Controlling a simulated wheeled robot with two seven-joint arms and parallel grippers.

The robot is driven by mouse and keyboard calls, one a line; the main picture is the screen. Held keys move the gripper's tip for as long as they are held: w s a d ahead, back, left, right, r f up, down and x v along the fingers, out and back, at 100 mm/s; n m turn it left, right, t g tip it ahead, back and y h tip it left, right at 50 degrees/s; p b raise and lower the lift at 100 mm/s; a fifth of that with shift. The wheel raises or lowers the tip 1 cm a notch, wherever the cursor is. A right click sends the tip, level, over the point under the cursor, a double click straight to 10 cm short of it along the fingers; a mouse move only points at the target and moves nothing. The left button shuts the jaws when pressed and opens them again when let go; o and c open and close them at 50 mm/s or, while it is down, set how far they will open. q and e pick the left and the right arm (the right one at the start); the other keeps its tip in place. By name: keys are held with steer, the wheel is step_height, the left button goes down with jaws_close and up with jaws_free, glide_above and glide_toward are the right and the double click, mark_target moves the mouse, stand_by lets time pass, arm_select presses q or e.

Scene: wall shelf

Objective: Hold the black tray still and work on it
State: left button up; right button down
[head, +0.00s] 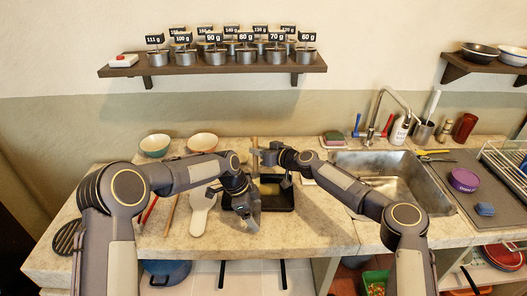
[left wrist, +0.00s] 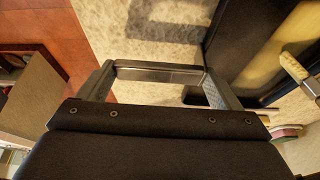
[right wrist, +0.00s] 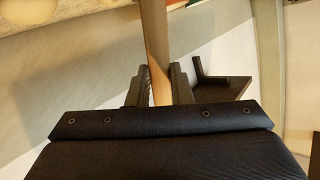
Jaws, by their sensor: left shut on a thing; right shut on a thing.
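The black tray (head: 281,203) lies on the counter in the head view, with a yellowish block (left wrist: 262,50) in it. It also shows at upper right in the left wrist view (left wrist: 228,25). My left gripper (head: 250,222) is low at the tray's left side, jaws wide apart on a grey bar-like piece (left wrist: 160,74); I cannot tell whether this piece belongs to the tray. My right gripper (head: 259,157) is behind the tray, shut on a wooden rod (right wrist: 156,45) that stands about upright. The rod's lower end is hard to make out.
A white paddle-shaped board (head: 200,212) lies left of the tray, with two bowls (head: 155,145) (head: 202,142) behind. The sink (head: 400,180) is at right. A wall shelf (head: 213,68) with labelled weights hangs above.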

steer(key=a, duration=0.6)
steer(key=shift+w+a+f, duration=0.15)
steer(key=shift+a, duration=0.15)
stand_by(0.3)
step_height(320, 180, up, 6)
stand_by(0.5)
steer(key=shift+r, duration=0.2)
step_height(320, 180, up, 3)
steer(key=shift+f, duration=0.15)
stand_by(0.8)
